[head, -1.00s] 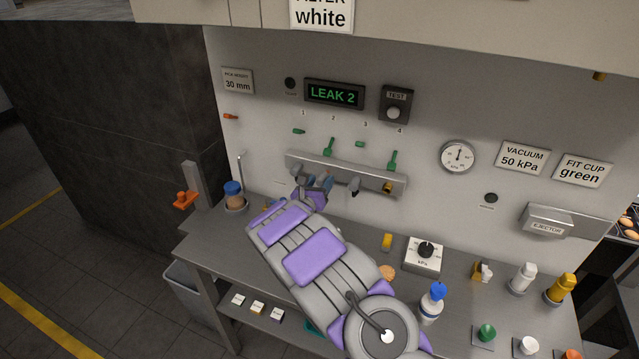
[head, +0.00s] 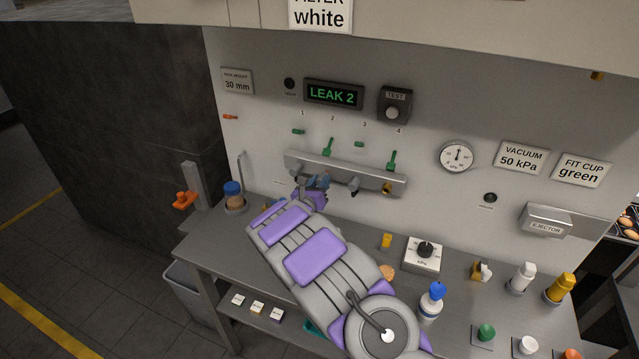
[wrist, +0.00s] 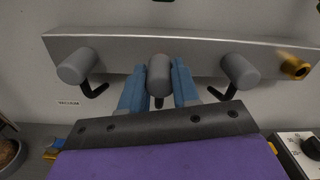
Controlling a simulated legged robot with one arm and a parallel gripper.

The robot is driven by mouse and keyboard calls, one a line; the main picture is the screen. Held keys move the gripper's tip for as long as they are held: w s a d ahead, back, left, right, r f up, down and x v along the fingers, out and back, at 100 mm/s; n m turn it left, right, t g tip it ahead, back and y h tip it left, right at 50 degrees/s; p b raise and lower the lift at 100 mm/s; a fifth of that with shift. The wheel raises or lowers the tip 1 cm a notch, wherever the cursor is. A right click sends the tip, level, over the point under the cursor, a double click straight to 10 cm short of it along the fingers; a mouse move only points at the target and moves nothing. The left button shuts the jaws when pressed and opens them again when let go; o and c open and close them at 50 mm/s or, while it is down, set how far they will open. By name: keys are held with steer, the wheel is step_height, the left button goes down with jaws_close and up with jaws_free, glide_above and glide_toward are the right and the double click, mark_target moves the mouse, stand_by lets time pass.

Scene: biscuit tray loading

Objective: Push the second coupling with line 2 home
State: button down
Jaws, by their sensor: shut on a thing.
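The grey manifold bar (head: 291,158) is fixed on the wall, and it also spans the wrist view (wrist: 200,45). The second coupling (wrist: 159,78) is a grey cylinder with a dark line below it, standing at the bar's underside in the wrist view. My gripper (wrist: 159,88) is shut on this coupling, one blue finger on each side. In the head view my gripper (head: 317,183) partly hides it. I cannot tell how deep the coupling sits in its port. The display (head: 334,94) reads LEAK 2.
Grey couplings sit left (wrist: 76,66) and right (wrist: 240,69) of the held one, close to the fingers. A brass port (wrist: 294,68) is bare at the right end. Green levers (head: 327,147) stand above the bar. The bench below holds a dial box (head: 423,255) and bottles.

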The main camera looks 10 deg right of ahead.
steer(key=shift+w+d, duration=0.35)
steer(key=shift+w, duration=0.15)
steer(key=shift+w+d+r, duration=0.1)
steer(key=shift+w+d, duration=0.05)
steer(key=shift+w, duration=0.15)
steer(key=c, duration=1.2)
jaws_free()
steer(key=shift+w, duration=0.15)
steer(key=shift+o, duration=1)
steer(key=shift+w, duration=0.1)
steer(key=shift+o, duration=1)
steer(key=shift+s, duration=0.2)
